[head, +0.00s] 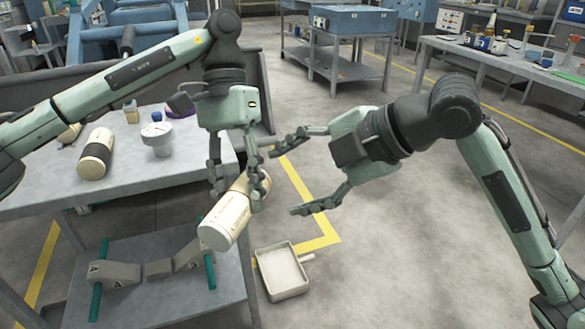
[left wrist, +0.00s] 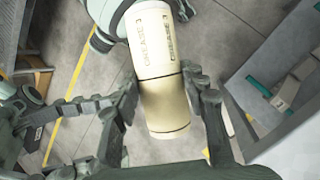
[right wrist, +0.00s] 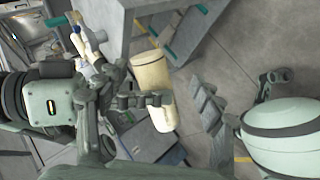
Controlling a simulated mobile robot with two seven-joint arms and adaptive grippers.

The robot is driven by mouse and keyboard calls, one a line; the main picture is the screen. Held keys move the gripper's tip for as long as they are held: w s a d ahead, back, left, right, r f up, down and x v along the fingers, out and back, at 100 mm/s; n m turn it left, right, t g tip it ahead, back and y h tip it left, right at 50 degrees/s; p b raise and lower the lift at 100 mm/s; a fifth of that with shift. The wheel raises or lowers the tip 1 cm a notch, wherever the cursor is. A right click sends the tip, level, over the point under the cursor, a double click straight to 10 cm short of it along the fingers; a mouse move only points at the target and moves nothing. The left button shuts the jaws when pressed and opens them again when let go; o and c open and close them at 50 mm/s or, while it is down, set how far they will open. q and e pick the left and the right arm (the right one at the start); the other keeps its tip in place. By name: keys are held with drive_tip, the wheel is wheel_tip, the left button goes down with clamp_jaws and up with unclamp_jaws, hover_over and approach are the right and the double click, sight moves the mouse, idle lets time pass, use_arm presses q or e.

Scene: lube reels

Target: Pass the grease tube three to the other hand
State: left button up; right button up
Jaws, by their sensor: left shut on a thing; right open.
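The grease tube (head: 228,222), a cream cylinder with printed text, hangs tilted off the right edge of the near table. My left gripper (head: 236,187) is shut on it, with fingers on both sides; in the left wrist view, the tube (left wrist: 152,45) runs between these fingers and the text reads "GREASE". My right gripper (head: 282,180) is open and empty to the right of the tube, fingers pointing left towards it, apart from it. The right wrist view shows the tube (right wrist: 151,72) partly covered by a dark finger.
A pale tray (head: 282,270) lies below the grippers. Floor to the right is clear.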

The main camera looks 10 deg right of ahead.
sight(241, 205)
drive_tip(key=s+a+r+n+g, duration=0.1)
drive_tip(key=s+r+n+g, duration=0.1)
drive_tip(key=s+r+n, duration=0.4)
drive_tip(key=x, duration=1.2)
drive_tip(key=shift+a, duration=0.1)
drive_tip(key=shift+c, duration=0.3)
drive_tip(key=c, duration=1.2)
use_arm(q)
drive_tip(key=o, duration=1.3)
